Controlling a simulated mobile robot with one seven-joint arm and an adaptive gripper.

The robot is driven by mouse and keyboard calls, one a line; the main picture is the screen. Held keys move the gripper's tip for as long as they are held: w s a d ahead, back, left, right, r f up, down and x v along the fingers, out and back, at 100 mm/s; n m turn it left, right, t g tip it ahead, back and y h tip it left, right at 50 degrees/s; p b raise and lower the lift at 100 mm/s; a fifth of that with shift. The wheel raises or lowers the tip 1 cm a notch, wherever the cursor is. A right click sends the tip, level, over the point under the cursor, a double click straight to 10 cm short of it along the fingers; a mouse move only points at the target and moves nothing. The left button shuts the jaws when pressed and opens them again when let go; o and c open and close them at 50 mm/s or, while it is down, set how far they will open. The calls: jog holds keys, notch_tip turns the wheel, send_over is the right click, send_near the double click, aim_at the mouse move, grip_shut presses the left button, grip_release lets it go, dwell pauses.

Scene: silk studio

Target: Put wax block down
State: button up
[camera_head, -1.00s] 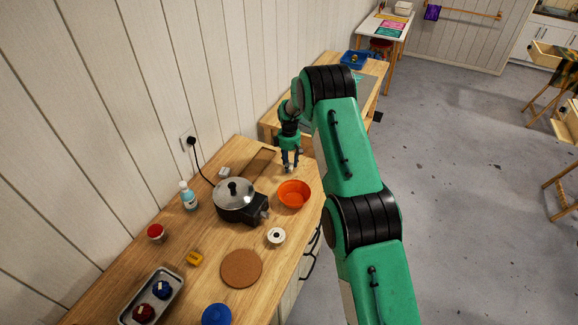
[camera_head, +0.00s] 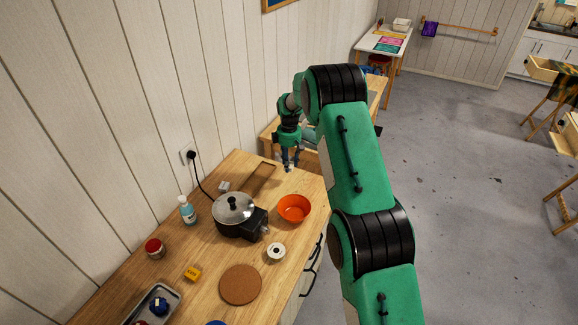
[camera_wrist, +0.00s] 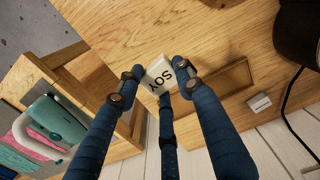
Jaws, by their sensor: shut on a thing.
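The wax block (camera_wrist: 158,76) is a small white block with the letters "SOY" on top. In the wrist view my gripper (camera_wrist: 160,84) is shut on it, with blue fingers around its sides. In the head view my gripper (camera_head: 288,166) is over the far end of the wooden worktop (camera_head: 205,258), beyond the orange bowl (camera_head: 294,208). The block is too small there to make out clearly between the fingertips. I cannot tell how high it is above the surface.
A shallow wooden tray (camera_head: 260,178) lies left of my gripper; it also shows in the wrist view (camera_wrist: 240,76). A small pale block (camera_head: 224,186) is beside it. A lidded pot (camera_head: 234,210), a cork mat (camera_head: 240,285) and a soap bottle (camera_head: 187,210) stand nearer.

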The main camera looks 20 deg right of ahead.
dwell(0.8)
